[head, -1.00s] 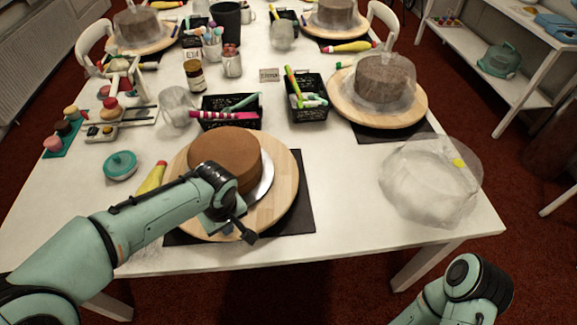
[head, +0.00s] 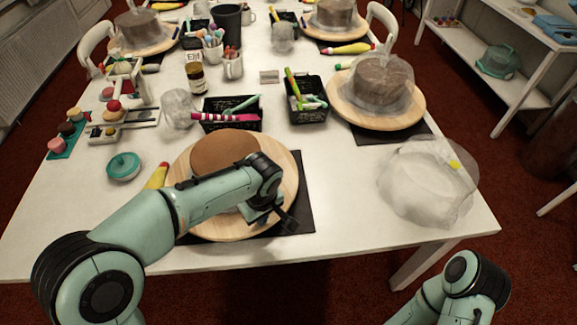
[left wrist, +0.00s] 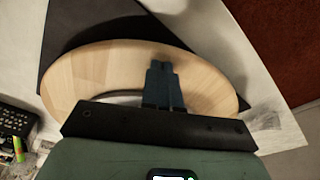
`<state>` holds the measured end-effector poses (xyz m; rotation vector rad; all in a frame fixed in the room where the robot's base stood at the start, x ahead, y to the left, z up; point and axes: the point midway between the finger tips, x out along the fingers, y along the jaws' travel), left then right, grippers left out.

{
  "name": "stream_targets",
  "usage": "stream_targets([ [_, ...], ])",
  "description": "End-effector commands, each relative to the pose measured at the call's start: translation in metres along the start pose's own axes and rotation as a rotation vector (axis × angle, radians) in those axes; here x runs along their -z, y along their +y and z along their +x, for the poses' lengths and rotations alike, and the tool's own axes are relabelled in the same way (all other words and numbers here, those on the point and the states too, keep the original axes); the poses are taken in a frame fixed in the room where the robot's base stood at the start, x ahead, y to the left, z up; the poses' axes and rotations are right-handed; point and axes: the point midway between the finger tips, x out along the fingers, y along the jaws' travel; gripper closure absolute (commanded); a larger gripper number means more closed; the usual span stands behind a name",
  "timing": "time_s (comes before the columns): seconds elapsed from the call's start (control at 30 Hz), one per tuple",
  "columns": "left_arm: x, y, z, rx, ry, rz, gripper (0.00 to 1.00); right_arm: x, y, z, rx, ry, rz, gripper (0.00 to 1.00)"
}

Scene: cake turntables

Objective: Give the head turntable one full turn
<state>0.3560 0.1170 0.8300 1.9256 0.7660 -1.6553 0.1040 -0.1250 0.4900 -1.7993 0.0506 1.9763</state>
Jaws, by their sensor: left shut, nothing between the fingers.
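The nearest turntable (head: 215,227) is a round pale wooden disc at the near end of the table, with a brown cake (head: 222,153) on it. It rests over a black mat (head: 305,190). My left arm reaches across its front and hides part of the cake and disc. My left gripper (head: 288,222) is shut and empty at the disc's right front edge. In the left wrist view, the shut fingers (left wrist: 162,70) overlap the wooden disc (left wrist: 95,72); whether they touch it I cannot tell. My right gripper is out of view; only its arm shows at bottom right.
A clear crumpled cover (head: 425,185) lies on the right. Another turntable (head: 345,105) with a covered cake stands behind it. Black baskets (head: 230,127) of tools stand behind the near cake.

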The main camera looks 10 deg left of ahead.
Motion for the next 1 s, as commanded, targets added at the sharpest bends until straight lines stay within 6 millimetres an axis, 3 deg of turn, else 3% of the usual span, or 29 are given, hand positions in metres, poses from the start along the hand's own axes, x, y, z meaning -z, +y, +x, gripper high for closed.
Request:
stream_targets([
  [0.3,-0.001,0.036,0.002,0.008,-0.002,0.002,1.00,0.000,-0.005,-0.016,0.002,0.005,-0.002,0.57],
  [0.7,0.000,0.042,0.004,0.009,-0.003,0.002,1.00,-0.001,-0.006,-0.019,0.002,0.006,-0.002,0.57],
  [1.0,0.016,0.082,0.003,0.010,-0.001,0.001,1.00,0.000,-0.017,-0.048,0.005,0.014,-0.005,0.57],
])
